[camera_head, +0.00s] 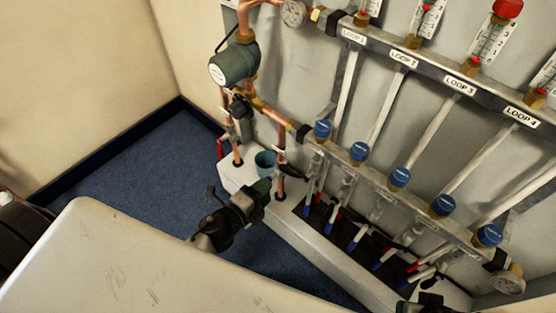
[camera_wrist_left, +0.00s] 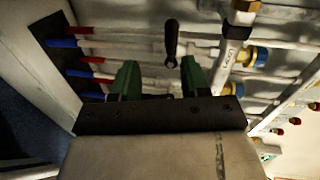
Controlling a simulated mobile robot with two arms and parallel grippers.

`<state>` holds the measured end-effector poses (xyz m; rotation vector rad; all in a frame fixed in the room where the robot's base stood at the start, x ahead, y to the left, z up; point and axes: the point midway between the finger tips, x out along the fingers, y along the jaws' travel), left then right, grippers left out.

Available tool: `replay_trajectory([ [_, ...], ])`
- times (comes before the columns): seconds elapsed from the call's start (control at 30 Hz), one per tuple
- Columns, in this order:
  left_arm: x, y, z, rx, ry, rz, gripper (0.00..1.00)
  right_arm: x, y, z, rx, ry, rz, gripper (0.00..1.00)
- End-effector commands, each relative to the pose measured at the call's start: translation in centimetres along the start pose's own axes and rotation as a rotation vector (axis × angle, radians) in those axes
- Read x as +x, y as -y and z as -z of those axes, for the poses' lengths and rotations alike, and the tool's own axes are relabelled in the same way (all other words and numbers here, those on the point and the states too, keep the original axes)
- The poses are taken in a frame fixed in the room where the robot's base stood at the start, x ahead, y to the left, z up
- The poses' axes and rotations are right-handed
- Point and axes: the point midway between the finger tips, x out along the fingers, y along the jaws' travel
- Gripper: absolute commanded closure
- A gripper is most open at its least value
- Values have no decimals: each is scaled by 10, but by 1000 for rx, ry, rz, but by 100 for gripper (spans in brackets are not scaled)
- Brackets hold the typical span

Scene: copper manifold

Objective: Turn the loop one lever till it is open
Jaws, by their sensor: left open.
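My left gripper (camera_head: 268,186) reaches in from the left, close to the copper pipe at the left end of the manifold. In the left wrist view its two green fingers (camera_wrist_left: 158,80) are apart with nothing between them. A black lever handle (camera_wrist_left: 171,42) shows just beyond the fingertips, apart from them. A dark handle (camera_head: 292,172) also shows beside the gripper in the head view. The LOOP 1 label (camera_head: 353,37) is on the upper bar. I cannot tell for sure which loop the lever serves. A dark shape (camera_head: 425,303) at the bottom right may be my right gripper.
Blue-capped valves (camera_head: 322,130) line the lower bar. Pipes with red and blue sleeves (camera_head: 310,190) drop into a white base box (camera_head: 300,237). Blue floor at the left is free.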

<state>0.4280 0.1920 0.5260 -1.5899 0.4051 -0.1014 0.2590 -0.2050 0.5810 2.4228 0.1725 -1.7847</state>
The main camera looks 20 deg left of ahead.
Motion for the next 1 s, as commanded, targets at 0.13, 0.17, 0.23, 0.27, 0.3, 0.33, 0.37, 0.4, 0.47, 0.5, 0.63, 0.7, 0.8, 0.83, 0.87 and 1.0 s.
replay_trajectory([
  [0.13,3,9,4,62,-22,37,55,-12,0,-3,1,-8,-2,55],
  [0.17,5,10,4,66,-24,39,55,-13,-1,-3,1,-8,-2,55],
  [0.23,10,12,4,68,-25,41,55,-14,-1,-2,1,-8,-2,55],
  [0.27,14,12,4,68,-24,41,55,-14,-1,-2,1,-8,-2,55],
  [0.3,20,12,5,67,-24,41,55,-14,0,-2,1,-8,-2,55],
  [0.33,25,13,4,67,-24,42,55,-14,0,-2,1,-8,-2,55],
  [0.37,30,13,4,67,-24,41,55,-13,0,-2,1,-8,-2,55],
  [0.4,38,14,5,67,-24,42,55,-12,0,-3,1,-8,-2,55],
  [0.47,50,14,5,66,-24,41,55,-11,0,-3,1,-8,-2,55],
  [0.5,58,14,5,65,-23,41,55,-11,0,-3,1,-8,-2,55],
  [0.63,82,14,6,65,-23,40,55,-8,0,-4,1,-8,-2,55],
  [0.7,92,14,6,63,-23,39,55,-6,0,-4,1,-9,-2,55],
  [0.8,102,14,6,63,-23,38,55,-5,0,-5,1,-8,-2,55],
  [0.83,104,14,7,63,-23,39,55,-4,0,-5,1,-8,-2,55],
  [0.87,106,15,7,63,-23,39,55,-4,0,-5,1,-8,-2,55],
  [1.0,110,14,7,63,-23,37,55,-4,0,-5,1,-8,-2,55],
])
